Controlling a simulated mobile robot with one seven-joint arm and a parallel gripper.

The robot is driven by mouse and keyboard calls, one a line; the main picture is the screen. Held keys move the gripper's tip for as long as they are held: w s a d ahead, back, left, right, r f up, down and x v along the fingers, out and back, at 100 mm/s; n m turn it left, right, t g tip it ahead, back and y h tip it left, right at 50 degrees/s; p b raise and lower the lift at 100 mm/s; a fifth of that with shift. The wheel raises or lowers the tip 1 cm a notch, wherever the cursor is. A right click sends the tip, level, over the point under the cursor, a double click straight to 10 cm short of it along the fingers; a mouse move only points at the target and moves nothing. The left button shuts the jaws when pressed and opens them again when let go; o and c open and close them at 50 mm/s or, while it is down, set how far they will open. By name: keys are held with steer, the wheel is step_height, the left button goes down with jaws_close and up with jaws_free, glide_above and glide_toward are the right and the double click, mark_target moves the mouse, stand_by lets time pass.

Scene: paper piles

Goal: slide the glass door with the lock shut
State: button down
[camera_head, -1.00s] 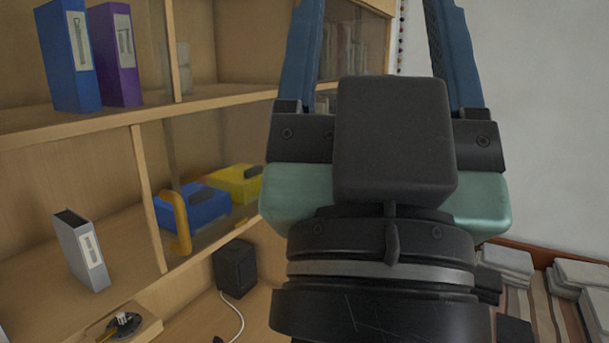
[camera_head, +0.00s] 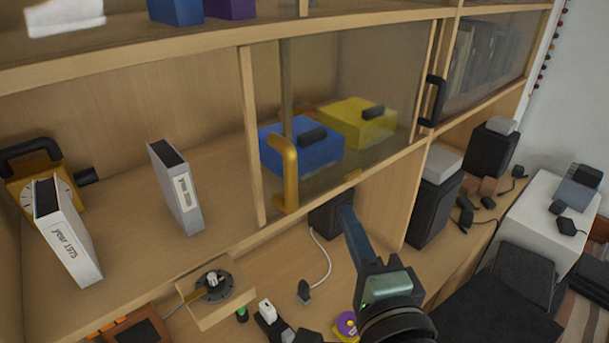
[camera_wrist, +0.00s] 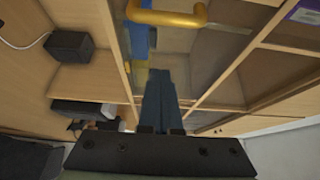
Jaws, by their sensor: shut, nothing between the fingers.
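A sliding glass door (camera_head: 345,165) with a yellow bar handle (camera_head: 287,172) at its left edge stands in front of a blue box and a yellow box. A second glass door (camera_head: 490,58) with a black handle (camera_head: 432,101) is to its right. I cannot clearly make out a lock on either door. My gripper (camera_head: 347,212) is shut and empty, below and right of the yellow handle, apart from it. In the wrist view its closed fingers (camera_wrist: 160,78) point towards the cabinet, and the yellow handle (camera_wrist: 165,17) shows at the top.
The open compartment at left holds two grey binders (camera_head: 177,187). A wooden piece with a dial (camera_head: 213,287) juts out below it. Black speakers (camera_head: 434,197) and small items stand on the desk. A white box (camera_head: 540,215) is at right.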

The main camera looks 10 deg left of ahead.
steer(key=w+a+p, duration=0.5)
steer(key=w+a, duration=0.1)
steer(key=shift+a+p, duration=0.4)
steer(key=shift+s+a, duration=0.1)
steer(key=shift+s, duration=0.05)
stand_by(0.4)
